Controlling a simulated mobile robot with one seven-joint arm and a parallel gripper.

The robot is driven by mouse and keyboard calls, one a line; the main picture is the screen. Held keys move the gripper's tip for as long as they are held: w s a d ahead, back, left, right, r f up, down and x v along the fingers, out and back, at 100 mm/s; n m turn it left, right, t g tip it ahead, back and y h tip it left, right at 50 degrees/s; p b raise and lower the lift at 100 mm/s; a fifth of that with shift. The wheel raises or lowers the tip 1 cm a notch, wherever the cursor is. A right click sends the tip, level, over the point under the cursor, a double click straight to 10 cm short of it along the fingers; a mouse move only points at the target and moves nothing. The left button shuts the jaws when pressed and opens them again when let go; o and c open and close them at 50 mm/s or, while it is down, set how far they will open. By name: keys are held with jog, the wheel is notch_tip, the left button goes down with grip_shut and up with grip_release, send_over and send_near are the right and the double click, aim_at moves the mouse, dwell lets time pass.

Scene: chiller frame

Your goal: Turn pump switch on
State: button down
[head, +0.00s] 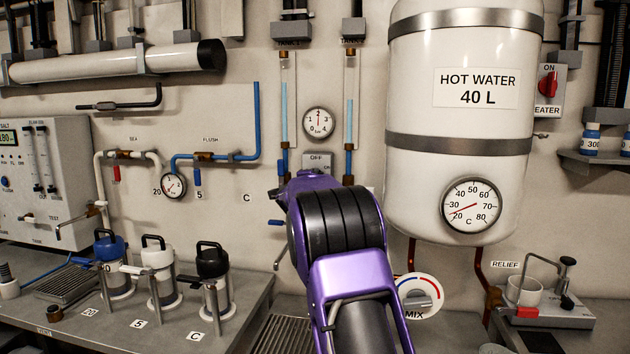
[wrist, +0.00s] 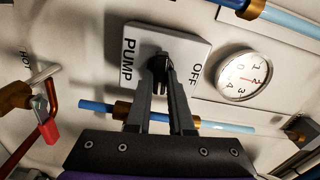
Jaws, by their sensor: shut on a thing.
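The pump switch is a pale plate (wrist: 188,46) on the wall, marked PUMP and OFF in the wrist view. Its dark knob (wrist: 159,63) sits between the two fingertips of my gripper (wrist: 160,74). My gripper is shut on the knob, and the fingers hide most of it, so the knob's angle is hard to read. In the head view only the top of the plate (head: 318,158) with the word OFF shows. My purple and black arm hides the rest of the switch and my fingers there.
A round gauge (head: 318,122) is above the switch, with blue pipes on both sides. The hot water tank (head: 460,120) stands to the right, with the MIX dial (head: 420,296) below. A red-handled valve (wrist: 48,130) is at the left in the wrist view. Several lidded canisters stand on the counter.

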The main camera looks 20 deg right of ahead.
jog(key=shift+d+m, duration=0.1)
jog(key=shift+m, duration=0.5)
jog(key=c, duration=0.8)
grip_release()
jog(key=v, duration=1.7)
jog(key=shift+s, duration=0.15)
